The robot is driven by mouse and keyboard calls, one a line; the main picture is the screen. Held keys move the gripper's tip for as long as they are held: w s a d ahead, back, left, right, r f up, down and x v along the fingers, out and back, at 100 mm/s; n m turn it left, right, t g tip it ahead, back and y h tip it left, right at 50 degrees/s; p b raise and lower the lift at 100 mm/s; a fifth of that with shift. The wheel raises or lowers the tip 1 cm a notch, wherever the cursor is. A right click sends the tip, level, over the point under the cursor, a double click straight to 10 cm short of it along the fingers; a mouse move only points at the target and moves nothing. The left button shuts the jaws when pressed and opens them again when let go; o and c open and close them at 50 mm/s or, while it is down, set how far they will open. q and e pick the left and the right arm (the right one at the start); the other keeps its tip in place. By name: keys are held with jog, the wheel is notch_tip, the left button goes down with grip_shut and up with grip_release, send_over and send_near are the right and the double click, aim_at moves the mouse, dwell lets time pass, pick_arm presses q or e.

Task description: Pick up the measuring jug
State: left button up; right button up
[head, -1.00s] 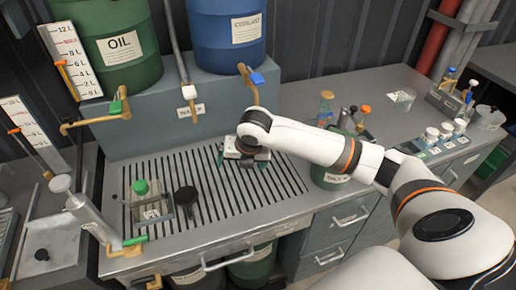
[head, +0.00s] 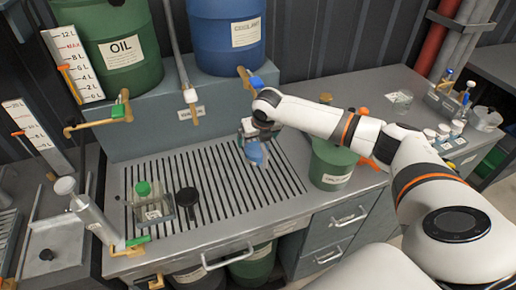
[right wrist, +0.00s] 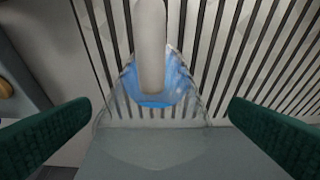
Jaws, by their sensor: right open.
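The measuring jug (head: 257,154) is clear with blue liquid in it. In the head view it shows just below my right gripper, over the slatted drain grate, partly hidden by the gripper. In the right wrist view the jug (right wrist: 178,88) lies ahead, between and beyond the two dark green fingers. A pale rounded bar (right wrist: 150,45) crosses in front of its blue part. My right gripper (right wrist: 160,122) is open, with clear room on both sides of the jug, and is not closed on it. My left gripper is not in view.
The blue drum's tap (head: 249,80) hangs close behind my right gripper. A green can (head: 331,165) stands right of the grate. A green-capped bottle (head: 152,205) and a black funnel-like piece (head: 188,197) stand at the grate's left. The grate's middle (head: 215,170) is clear.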

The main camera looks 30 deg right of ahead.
jog(key=x, duration=0.2)
jog(key=p+x, duration=0.1)
jog(key=x, duration=0.1)
jog(key=shift+w+d, duration=0.15)
jog(key=shift+d, duration=0.1)
jog(key=shift+r, duration=0.1)
jog(key=c, duration=1.3)
